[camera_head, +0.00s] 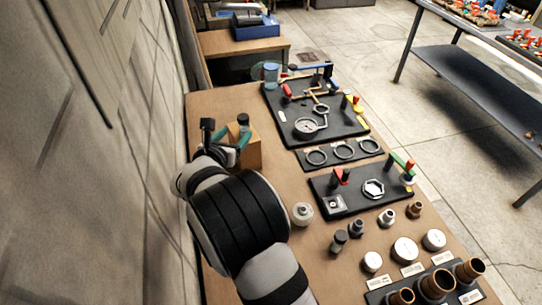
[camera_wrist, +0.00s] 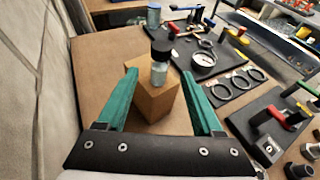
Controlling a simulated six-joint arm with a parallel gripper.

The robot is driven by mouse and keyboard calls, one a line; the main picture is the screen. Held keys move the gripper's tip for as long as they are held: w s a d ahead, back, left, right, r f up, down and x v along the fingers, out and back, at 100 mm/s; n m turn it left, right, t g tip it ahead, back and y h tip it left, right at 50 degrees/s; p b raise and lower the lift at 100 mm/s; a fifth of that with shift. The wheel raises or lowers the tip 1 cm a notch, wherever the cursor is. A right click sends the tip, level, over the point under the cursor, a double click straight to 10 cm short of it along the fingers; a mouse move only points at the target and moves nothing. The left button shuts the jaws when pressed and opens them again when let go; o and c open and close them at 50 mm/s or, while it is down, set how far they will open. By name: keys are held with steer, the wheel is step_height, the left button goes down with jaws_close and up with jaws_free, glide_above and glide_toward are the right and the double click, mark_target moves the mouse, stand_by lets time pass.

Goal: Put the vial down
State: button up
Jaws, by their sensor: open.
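The vial (camera_wrist: 159,72) is a small clear container with a black cap. It stands upright on top of a brown box (camera_wrist: 147,98); the vial also shows in the head view (camera_head: 243,121), partly behind my gripper. My gripper (camera_wrist: 157,74) has two green fingers, spread apart on either side of the box and vial. In the wrist view there is a gap between each finger and the vial. In the head view my gripper (camera_head: 232,136) is at the box (camera_head: 247,152), and the arm hides part of the table near it.
Several caps and fittings stand nearer. A wall is close on the left. Bare wood lies behind the box.

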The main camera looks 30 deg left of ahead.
steer(key=w+d+r+m+h, duration=0.2)
steer(key=d+m+h, duration=0.15)
steer(key=d, duration=0.45)
steer(key=w+d+r+m+h, duration=0.2)
steer(key=w+d+r+m, duration=0.1)
steer(key=d+m, duration=0.3)
steer(key=s+d+r+m+g+h, duration=0.1)
steer(key=s+d+m+g+h, duration=0.15)
steer(key=d+m, duration=0.65)
steer(key=s+d+r+m+g+h, duration=0.1)
steer(key=s+d+m+g+h, duration=0.2)
steer(key=d, duration=1.1)
steer(key=s+d+f+m+g+y, duration=0.1)
steer(key=s+d+m+g+y, duration=0.1)
steer(key=s+d+m+g, duration=0.45)
steer(key=s+d+f+m+g+y, duration=0.1)
steer(key=s+d+m+y, duration=0.15)
steer(key=s+m, duration=0.75)
steer(key=s+a+m+y, duration=0.3)
steer(key=s+m, duration=0.3)
steer(key=s, duration=0.4)
steer(key=shift+s+a+f+m+g+y, duration=0.25)
steer(key=shift+a+f+m+g+y, duration=0.2)
steer(key=shift+y, duration=0.4)
